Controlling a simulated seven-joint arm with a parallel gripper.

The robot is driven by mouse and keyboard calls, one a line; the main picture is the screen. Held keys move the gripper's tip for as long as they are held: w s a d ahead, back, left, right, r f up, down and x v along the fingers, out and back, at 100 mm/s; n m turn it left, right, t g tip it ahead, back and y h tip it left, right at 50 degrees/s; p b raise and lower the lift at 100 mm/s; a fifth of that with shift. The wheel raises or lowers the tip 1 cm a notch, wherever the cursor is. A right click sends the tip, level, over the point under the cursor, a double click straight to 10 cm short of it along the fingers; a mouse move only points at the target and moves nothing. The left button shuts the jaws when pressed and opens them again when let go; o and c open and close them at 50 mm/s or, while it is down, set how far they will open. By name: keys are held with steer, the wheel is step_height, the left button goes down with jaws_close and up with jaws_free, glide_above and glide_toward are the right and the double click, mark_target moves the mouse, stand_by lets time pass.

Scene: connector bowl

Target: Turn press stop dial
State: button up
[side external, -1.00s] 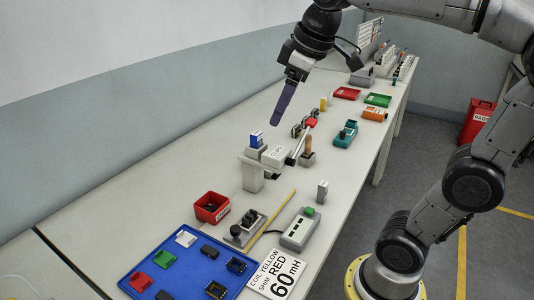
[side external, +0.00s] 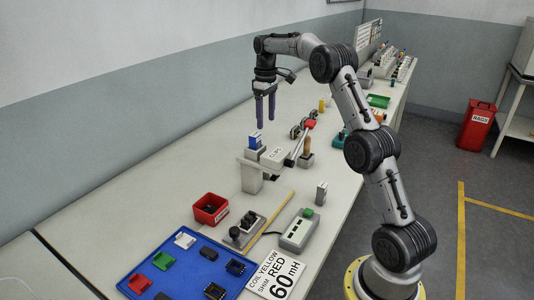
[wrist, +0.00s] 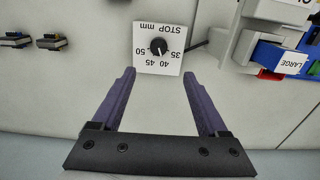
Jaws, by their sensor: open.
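The stop dial (wrist: 158,46) is a small black knob on a white square plate marked "STOP mm", with upside-down numbers from 35 to 50. It shows at the top middle of the wrist view. I cannot make it out in the side external view. My gripper (wrist: 159,73) is open and empty, its two purple fingers apart and pointing toward the plate. The knob lies ahead of the gap between the fingertips, not between them. In the side external view my gripper (side external: 266,122) points down above the bench behind the press (side external: 250,178), clear of the surface.
A red bin (side external: 211,208), a blue tray (side external: 135,268) and a sign (side external: 277,275) lie nearer. The bench left of the press is clear.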

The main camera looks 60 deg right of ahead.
step_height(320, 180, down, 14)
steer(key=shift+s+d+r, duration=0.1)
steer(key=shift+d, duration=0.05)
stand_by(0.4)
jaws_close()
stand_by(0.4)
